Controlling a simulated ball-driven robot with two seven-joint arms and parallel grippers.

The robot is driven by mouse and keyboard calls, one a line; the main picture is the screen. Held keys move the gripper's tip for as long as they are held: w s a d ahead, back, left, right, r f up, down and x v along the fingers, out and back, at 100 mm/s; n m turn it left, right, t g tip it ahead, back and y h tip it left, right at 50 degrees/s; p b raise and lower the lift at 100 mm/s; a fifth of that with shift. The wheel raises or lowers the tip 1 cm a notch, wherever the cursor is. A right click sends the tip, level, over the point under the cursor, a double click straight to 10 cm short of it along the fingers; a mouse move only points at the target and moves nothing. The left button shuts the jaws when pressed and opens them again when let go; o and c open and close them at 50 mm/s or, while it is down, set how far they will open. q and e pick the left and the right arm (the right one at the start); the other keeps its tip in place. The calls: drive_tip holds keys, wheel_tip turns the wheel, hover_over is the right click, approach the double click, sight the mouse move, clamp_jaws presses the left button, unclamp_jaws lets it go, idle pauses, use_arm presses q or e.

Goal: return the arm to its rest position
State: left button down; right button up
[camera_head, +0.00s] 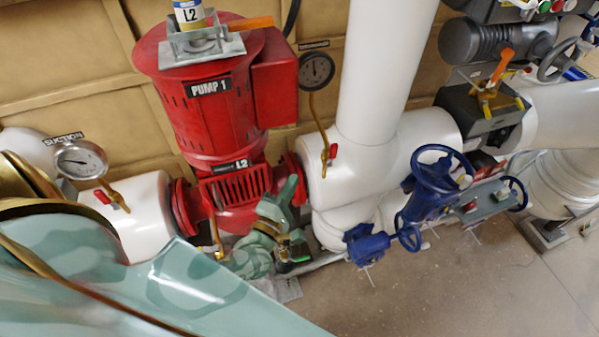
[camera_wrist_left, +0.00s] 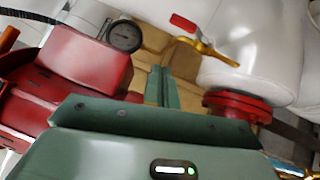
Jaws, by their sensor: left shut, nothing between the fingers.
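My left arm comes in from the left, its large pale green shell (camera_head: 170,285) filling the lower left of the head view. Its green wrist and left gripper (camera_head: 292,190) show in front of the lower part of the red pump (camera_head: 210,100). In the left wrist view the gripper's two narrow green fingers (camera_wrist_left: 160,78) stand side by side, shut with nothing between them. They point toward the gap between the red pump body (camera_wrist_left: 85,60) and the white pipe (camera_wrist_left: 255,45). Contact with the pump or pipe cannot be told. My right gripper is not in view.
A suction gauge (camera_head: 80,160) stands on the left white pipe (camera_head: 145,215). A second gauge (camera_head: 316,72) and a red-handled brass valve (camera_head: 328,152) sit right of the pump. Blue handwheel valves (camera_head: 432,185) stand further right. The concrete floor (camera_head: 470,290) at lower right is mostly clear.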

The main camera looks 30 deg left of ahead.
use_arm(q)
drive_tip(key=shift+s+d, duration=0.2)
drive_tip(key=shift+s, duration=0.3)
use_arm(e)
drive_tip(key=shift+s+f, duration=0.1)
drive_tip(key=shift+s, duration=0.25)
use_arm(q)
drive_tip(key=shift+s+a, duration=0.1)
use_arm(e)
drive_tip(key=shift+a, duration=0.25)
